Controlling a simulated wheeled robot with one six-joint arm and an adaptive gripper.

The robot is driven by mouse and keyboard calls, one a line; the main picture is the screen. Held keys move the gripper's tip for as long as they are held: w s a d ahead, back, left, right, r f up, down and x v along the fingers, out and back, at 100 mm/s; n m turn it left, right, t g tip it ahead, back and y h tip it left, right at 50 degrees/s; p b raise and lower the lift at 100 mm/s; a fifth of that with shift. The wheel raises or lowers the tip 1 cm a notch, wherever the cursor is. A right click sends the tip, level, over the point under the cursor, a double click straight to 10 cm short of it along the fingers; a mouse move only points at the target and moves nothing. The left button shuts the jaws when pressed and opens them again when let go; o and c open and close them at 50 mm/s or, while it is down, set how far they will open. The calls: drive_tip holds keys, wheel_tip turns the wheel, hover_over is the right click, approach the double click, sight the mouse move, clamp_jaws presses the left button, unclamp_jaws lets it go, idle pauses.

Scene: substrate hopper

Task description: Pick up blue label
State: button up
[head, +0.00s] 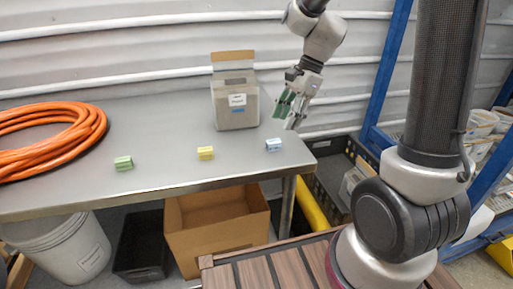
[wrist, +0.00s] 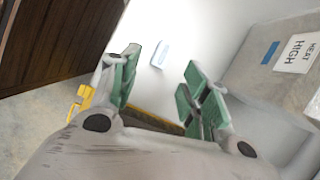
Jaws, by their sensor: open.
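The blue label (head: 273,145) is a small light-blue block lying near the right front corner of the grey metal table (head: 150,180). In the wrist view the blue label (wrist: 160,54) lies ahead of my fingers, in the gap between them but farther off. My gripper (head: 290,107) is above the table's right side, up and slightly right of the blue label in the head view. Its green-padded fingers are spread with nothing between them, as the wrist view (wrist: 158,88) also shows. The fingers do not touch the label.
A yellow label (head: 205,153) and a green label (head: 123,163) lie left of the blue one. An open box (head: 236,105) stands behind, close to my gripper. An orange hose coil (head: 50,140) fills the table's left. A brown carton (head: 215,240) sits below the table.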

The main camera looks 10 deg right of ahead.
sight(274, 141)
drive_tip(key=a+f, duration=0.1)
drive_tip(key=f, duration=0.1)
drive_tip(key=a+f+m, duration=0.1)
drive_tip(key=f, duration=0.2)
drive_tip(key=a+f+m, duration=0.1)
drive_tip(key=f, duration=0.1)
drive_tip(key=shift+w+f, duration=0.1)
drive_tip(key=shift+f, duration=0.05)
drive_tip(key=c, duration=0.8)
